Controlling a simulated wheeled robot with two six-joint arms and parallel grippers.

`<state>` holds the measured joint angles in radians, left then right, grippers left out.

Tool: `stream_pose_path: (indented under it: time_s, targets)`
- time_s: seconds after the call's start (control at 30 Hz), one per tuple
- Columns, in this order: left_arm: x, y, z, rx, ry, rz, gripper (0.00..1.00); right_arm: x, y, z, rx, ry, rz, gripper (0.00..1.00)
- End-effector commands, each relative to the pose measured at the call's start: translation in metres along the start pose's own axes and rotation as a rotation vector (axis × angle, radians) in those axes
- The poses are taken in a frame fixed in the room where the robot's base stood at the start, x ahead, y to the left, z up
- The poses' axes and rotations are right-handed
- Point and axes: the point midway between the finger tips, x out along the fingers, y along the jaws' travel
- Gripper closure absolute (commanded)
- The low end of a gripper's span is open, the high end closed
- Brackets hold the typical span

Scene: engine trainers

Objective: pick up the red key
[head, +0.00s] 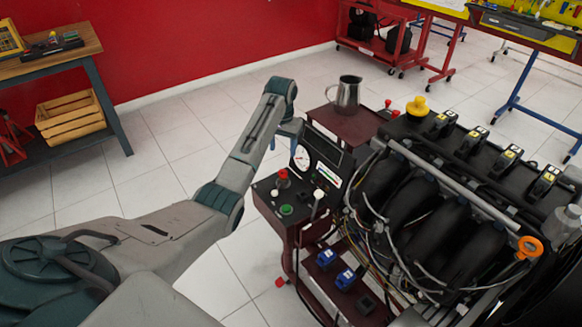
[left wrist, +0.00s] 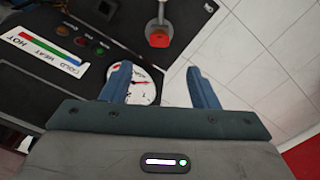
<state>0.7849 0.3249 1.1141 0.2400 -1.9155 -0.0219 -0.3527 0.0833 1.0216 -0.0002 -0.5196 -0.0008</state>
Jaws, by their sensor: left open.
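The red key (head: 283,175) stands on the flat part of the black control panel (head: 262,192), below and left of the round gauge. In the left wrist view the red key (left wrist: 158,39) lies just beyond the fingertips, roughly centred on the gap, with a metal piece next to it. My left gripper (head: 284,143) is above the panel, close to the gauge and above the key. In the left wrist view its blue fingers (left wrist: 157,69) are spread with nothing between them; the gauge shows behind the left finger. My right gripper is not in view.
A white-faced gauge (head: 302,157) and coloured label stand upright behind the key. A green button (head: 287,210) and white-tipped lever (head: 318,194) are close by. A metal jug (head: 347,93) stands on a shelf behind. The engine (head: 440,200) fills the right. Floor left of the panel is clear.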

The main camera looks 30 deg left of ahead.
Motion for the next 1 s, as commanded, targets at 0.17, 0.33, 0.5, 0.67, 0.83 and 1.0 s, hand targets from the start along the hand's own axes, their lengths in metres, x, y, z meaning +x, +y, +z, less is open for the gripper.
stream_pose_path:
  time_s: [0.17, 0.33, 0.5, 0.67, 0.83, 1.0]
  targets:
    - [0.025, 0.0, 0.001, 0.0, -0.004, 0.0, 0.46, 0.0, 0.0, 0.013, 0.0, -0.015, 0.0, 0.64]
    - [0.049, 0.0, 0.001, 0.0, -0.003, 0.0, 0.46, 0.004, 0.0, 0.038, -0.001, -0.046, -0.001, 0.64]
    - [0.06, 0.001, 0.001, 0.001, -0.002, 0.0, 0.46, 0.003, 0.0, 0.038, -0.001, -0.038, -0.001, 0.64]
    - [0.084, 0.002, 0.004, 0.0, -0.005, 0.0, 0.46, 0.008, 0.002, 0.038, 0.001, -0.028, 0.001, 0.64]
    - [0.104, 0.002, 0.004, 0.0, -0.003, 0.0, 0.46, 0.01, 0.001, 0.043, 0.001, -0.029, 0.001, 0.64]
    - [0.108, 0.001, 0.004, 0.0, -0.001, -0.001, 0.46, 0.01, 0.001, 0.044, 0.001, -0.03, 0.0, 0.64]
